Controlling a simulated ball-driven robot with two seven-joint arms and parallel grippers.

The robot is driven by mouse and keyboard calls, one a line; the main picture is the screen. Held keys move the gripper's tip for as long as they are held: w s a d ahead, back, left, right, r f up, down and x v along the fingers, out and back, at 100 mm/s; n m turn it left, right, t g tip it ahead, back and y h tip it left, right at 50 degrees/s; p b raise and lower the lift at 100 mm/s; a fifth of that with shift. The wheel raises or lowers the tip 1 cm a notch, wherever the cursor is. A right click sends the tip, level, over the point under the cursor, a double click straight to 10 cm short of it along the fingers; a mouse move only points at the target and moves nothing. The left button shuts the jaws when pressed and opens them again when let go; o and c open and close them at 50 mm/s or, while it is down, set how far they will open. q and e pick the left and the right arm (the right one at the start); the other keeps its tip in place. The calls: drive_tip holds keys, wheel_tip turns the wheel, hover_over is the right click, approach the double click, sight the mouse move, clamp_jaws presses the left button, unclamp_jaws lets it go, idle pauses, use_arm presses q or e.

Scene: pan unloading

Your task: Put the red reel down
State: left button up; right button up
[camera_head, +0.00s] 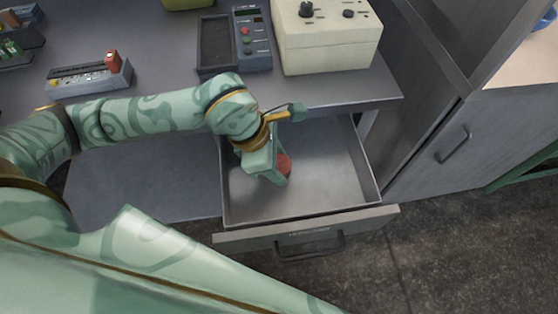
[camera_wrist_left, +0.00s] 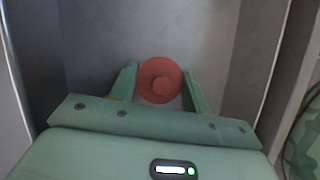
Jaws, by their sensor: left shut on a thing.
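The gripper reaches down into an open metal drawer (camera_head: 335,178). I cannot tell whether the reel touches the drawer floor. The rest of the drawer floor that I see is bare. My right gripper is not in view.
A grey bench top (camera_head: 160,75) lies behind the drawer, with a cream box with knobs (camera_head: 328,42), a dark device with buttons (camera_head: 252,40) and a grey unit with a red part (camera_head: 90,77). A cabinet (camera_head: 440,145) stands to the right.

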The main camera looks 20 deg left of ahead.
use_arm(q)
drive_tip(key=shift+f, duration=0.1)
drive_tip(key=o, duration=1)
